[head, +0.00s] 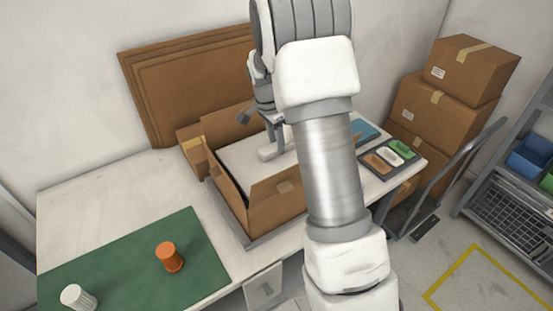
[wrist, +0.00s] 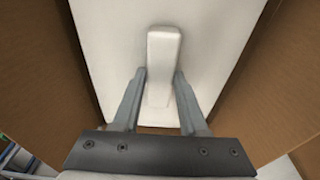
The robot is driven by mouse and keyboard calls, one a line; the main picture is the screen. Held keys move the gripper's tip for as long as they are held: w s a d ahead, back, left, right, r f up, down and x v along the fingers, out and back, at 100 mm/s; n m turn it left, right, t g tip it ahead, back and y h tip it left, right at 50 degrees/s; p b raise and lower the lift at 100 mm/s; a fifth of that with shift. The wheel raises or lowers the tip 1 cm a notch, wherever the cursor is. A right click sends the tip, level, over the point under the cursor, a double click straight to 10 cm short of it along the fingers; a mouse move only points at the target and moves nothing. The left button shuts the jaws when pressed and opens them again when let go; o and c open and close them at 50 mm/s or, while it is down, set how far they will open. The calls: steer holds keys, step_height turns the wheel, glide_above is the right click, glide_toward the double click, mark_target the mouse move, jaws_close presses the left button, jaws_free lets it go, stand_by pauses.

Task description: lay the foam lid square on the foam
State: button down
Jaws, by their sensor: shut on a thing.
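The foam lid (head: 240,156) is a flat white slab inside the open cardboard box (head: 277,201). A raised white handle block (head: 268,153) stands on it. In the wrist view the lid (wrist: 110,50) fills the space between the brown box walls, and its handle (wrist: 163,55) runs up the middle. My gripper (wrist: 160,75) is shut on the handle, one finger on each side. My gripper (head: 277,143) also shows in the head view, partly behind my arm. The foam under the lid is hidden. I cannot tell whether the lid rests on it.
A green mat (head: 125,262) with an orange cylinder (head: 169,257) and a white cylinder (head: 78,298) lies at the left. A dark tray (head: 390,158) with coloured pieces is right of the box. Stacked cartons (head: 435,105) stand beyond. The white table (head: 115,195) is clear between mat and box.

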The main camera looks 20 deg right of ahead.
mark_target(276, 155)
steer(key=shift+f, duration=2.55)
steer(key=shift+f, duration=0.1)
steer(key=shift+c, duration=2.2)
jaws_free()
